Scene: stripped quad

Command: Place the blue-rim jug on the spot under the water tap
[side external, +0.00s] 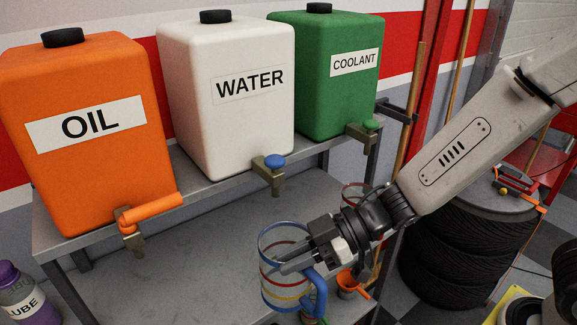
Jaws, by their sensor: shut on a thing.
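The blue-rim jug (269,286) is clear, with a blue rim, coloured bands and a blue handle (319,296). My gripper (300,264) is shut on it at the handle side, and the fingers cover part of its wall. The jug looks upright. I cannot tell whether its base touches the shelf. The water tap (275,172) has a blue knob and a brass spout, on the white WATER tank (225,125). In the picture the jug is below the tap, toward the front edge of the shelf (190,270). No marked spot shows under the tap.
An orange OIL tank (80,170) with an orange tap handle (152,207) stands left. A green COOLANT tank (325,100) stands right. A red-rim vessel (353,190) and an orange funnel (352,285) are close to my gripper. Stacked tyres (460,245) stand right. The left shelf is clear.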

